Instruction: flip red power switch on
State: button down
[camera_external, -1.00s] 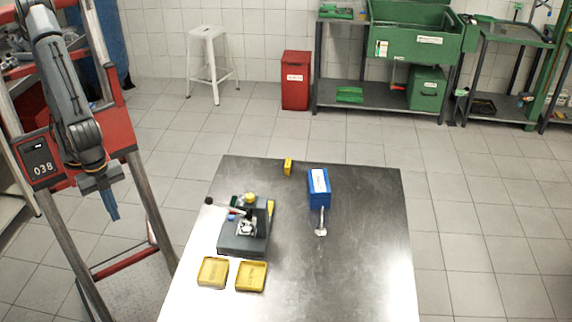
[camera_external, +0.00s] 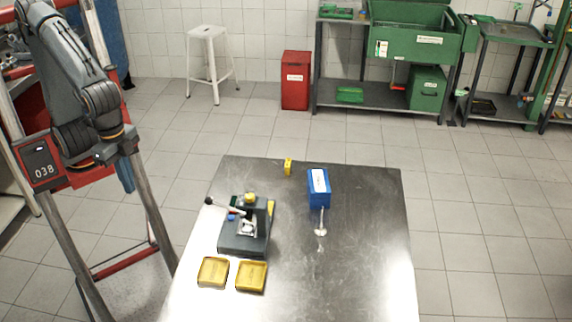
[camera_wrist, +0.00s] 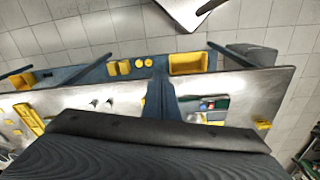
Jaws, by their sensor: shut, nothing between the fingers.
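I cannot make out the red power switch for certain in either view. A dark grey fixture (camera_external: 243,245) stands on the left part of the metal table. It carries a lever with a black knob, a yellow cap and small red and blue parts too small to identify. My gripper (camera_external: 126,176) hangs left of the table in the external view, well apart from the fixture, with its blue fingers partly hidden behind the wrist. In the wrist view, the blue fingers (camera_wrist: 160,82) are together and empty.
Two yellow trays (camera_external: 212,272) lie in front of the fixture. A blue box (camera_external: 318,185) and a small yellow block (camera_external: 288,166) sit farther back. The table's right side (camera_external: 370,235) is mostly clear. A red-and-metal frame stands close around my arm at left.

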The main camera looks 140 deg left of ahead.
jog(key=w+a+n+g+b, duration=0.1)
jog(key=w+a+n, duration=0.2)
jog(key=a+n, duration=0.55)
jog(key=w+a+n+g+b, duration=0.1)
jog(key=w+a+n, duration=0.4)
jog(key=a, duration=0.6)
jog(key=s+a+f+n+h+b, duration=0.1)
jog(key=s+a+f+n, duration=0.1)
jog(key=a+n, duration=0.7)
jog(key=shift+m, duration=0.75)
jog(key=f, duration=0.1)
jog(key=a+f, duration=0.1)
jog(key=f, duration=0.2)
jog(key=shift+a+f, duration=0.25)
jog(key=shift+a, duration=0.1)
jog(key=shift+f, duration=0.1)
jog(key=f+p, duration=0.1)
jog(key=f, duration=0.3)
jog(key=s+d+f+p, duration=0.1)
jog(key=f, duration=0.4)
jog(key=f+p, duration=0.1)
jog(key=f, duration=0.3)
jog(key=shift+s+d+f, duration=0.3)
jog(key=shift+d, duration=0.1)
